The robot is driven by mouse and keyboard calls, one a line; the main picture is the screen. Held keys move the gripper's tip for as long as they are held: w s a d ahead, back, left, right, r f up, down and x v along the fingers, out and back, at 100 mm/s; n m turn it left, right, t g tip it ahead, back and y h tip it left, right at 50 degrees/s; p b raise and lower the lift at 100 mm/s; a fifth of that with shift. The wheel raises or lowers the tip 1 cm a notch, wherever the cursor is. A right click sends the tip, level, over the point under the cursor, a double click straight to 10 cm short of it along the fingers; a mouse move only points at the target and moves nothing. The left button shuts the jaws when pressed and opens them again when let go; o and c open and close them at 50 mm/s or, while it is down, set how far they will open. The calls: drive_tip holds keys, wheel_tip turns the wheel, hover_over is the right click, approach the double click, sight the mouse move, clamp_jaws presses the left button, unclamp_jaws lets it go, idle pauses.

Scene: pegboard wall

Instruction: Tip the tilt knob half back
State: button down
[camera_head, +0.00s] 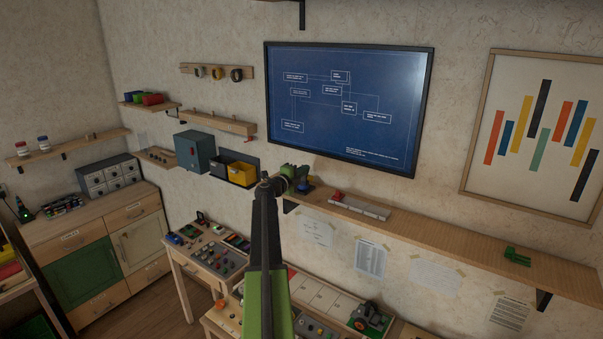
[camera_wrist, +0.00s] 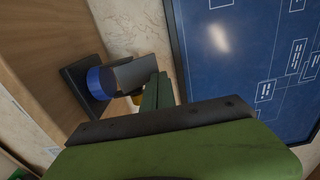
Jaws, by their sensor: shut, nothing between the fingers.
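A small device with a round blue knob (camera_wrist: 100,83) stands on the wooden wall shelf. In the wrist view the knob sits on a dark plate with a grey block (camera_wrist: 135,73) beside it. I cannot tell for sure whether this is the tilt knob; no label is readable. In the head view the blue knob (camera_head: 306,188) shows small, just right of my gripper (camera_head: 292,179). My gripper's green fingers (camera_wrist: 158,90) are shut and empty, right of the grey block and apart from the knob. A bit of yellow shows between fingers and block, mostly hidden.
The wooden shelf (camera_head: 430,230) runs right along the wall, with a grey strip (camera_head: 360,206) and a green piece (camera_head: 517,256) on it. A blue screen (camera_head: 345,100) hangs just above. Workbenches with small parts stand below.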

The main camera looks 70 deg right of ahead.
drive_tip(key=v, duration=1.7)
drive_tip(key=shift+a, duration=0.2)
